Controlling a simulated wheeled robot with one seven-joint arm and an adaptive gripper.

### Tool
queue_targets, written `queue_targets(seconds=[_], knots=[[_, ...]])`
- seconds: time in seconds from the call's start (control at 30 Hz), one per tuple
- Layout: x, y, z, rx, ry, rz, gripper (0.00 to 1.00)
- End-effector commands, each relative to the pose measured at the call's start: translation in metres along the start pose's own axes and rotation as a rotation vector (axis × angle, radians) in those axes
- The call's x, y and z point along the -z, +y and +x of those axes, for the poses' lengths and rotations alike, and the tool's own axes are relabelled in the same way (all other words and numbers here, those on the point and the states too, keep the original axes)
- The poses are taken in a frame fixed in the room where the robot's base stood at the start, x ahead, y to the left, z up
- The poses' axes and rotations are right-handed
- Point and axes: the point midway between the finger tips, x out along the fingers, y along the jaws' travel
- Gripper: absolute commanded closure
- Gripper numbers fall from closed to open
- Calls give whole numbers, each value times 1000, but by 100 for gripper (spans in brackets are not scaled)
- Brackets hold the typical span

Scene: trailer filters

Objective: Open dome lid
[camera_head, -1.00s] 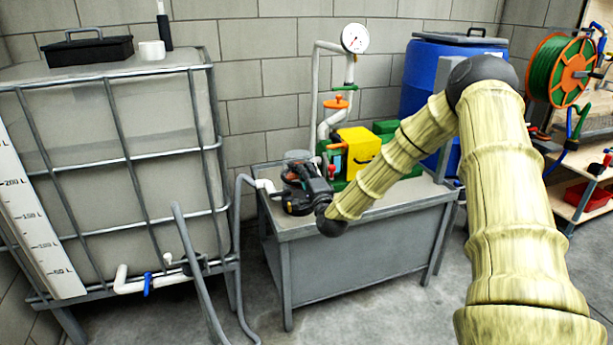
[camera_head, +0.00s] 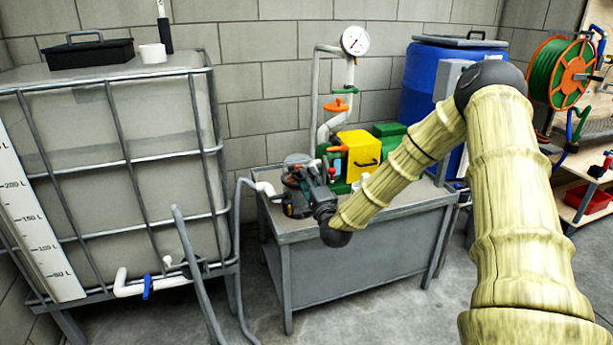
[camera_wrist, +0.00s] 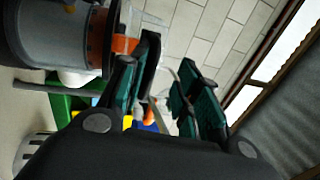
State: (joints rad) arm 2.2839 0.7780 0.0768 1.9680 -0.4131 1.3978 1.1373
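A clear dome lid (camera_head: 296,160) tops a dark, round filter housing on the left end of the grey metal bench. My gripper (camera_head: 308,176) is right at the housing in the head view, its body covering part of the front and right side. In the wrist view the dark green fingers of my gripper (camera_wrist: 168,62) are apart, with no solid object seen held between them. The grey housing (camera_wrist: 58,38) with a black rim and an orange part lies left of the fingers there. Contact with the lid cannot be told.
A yellow box (camera_head: 358,152) and green pump parts stand right of the housing on the bench (camera_head: 350,225). A pipe with an orange valve (camera_head: 337,104) and a gauge (camera_head: 355,41) rises behind. A caged tank (camera_head: 120,150) stands left, a blue barrel (camera_head: 425,80) behind right.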

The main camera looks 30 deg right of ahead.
Motion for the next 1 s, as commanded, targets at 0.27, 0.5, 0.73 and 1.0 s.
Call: queue_targets(seconds=[0.27, 0.5, 0.73, 1.0], knots=[[1, 0, -53, -3, 2, 2, 69], [1, 0, -84, 0, 2, 1, 69], [1, 0, -94, 0, 1, 1, 69], [1, 0, -94, 0, 1, 1, 69]])
